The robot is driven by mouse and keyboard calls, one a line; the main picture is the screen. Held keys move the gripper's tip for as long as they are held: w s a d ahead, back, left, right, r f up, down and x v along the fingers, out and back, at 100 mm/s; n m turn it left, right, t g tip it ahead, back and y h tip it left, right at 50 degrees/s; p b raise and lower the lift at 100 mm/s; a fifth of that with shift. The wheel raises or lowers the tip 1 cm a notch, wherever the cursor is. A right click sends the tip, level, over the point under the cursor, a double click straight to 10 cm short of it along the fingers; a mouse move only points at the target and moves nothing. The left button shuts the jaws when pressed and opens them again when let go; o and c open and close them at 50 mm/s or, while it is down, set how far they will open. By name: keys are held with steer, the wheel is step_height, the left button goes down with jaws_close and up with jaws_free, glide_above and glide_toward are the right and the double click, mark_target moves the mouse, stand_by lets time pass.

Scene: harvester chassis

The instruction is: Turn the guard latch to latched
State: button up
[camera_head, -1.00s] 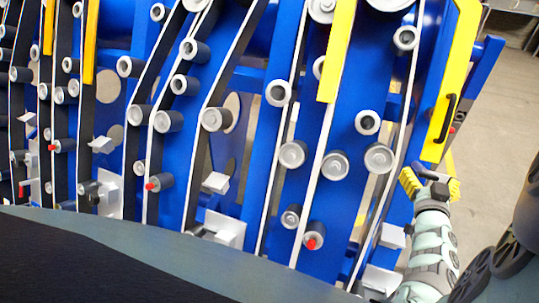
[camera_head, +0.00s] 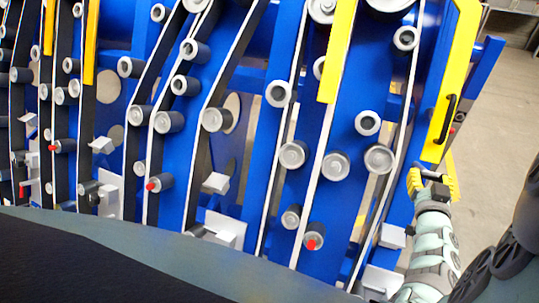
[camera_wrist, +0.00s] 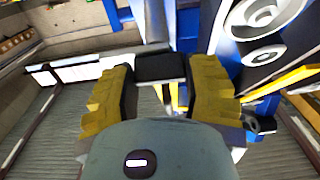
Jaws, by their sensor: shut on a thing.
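My gripper (camera_head: 432,178) is at the lower right in the head view, just below the yellow guard panel (camera_head: 463,75) with its black handle (camera_head: 443,118). In the wrist view its two yellow fingers (camera_wrist: 160,90) stand on either side of a dark block (camera_wrist: 160,67), which I take for the guard latch, and are shut on it. A grey bar (camera_wrist: 152,22) rises behind that block. In the head view the fingers largely hide the latch, and its exact angle cannot be told.
The blue chassis (camera_head: 350,190) with rollers and belts fills the left and middle. A small red-tipped part (camera_head: 452,131) sits beside the guard handle. Open floor (camera_head: 500,120) lies to the right.

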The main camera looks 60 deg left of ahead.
steer(key=shift+n, duration=0.3)
steer(key=n+g+y, duration=0.1)
steer(key=n, duration=0.2)
steer(key=n+g+y+p, duration=0.1)
steer(key=n+g, duration=0.1)
steer(key=n, duration=0.1)
steer(key=n+g, duration=0.1)
steer(key=n, duration=0.2)
steer(key=n+g+y, duration=0.1)
steer(key=n, duration=0.1)
steer(key=shift+w+n+g+p, duration=0.1)
steer(key=shift+n+g+p, duration=0.3)
steer(key=n+g, duration=0.2)
steer(key=n, duration=0.2)
steer(key=shift+w+n+g+h+b, duration=0.1)
steer(key=shift+n+g+h+b, duration=0.35)
steer(key=shift+n, duration=0.75)
steer(key=shift+n+g+h+b, duration=0.35)
steer(key=shift+n+g, duration=0.2)
steer(key=shift+n, duration=0.65)
steer(key=shift+r, duration=0.1)
steer(key=o, duration=1.2)
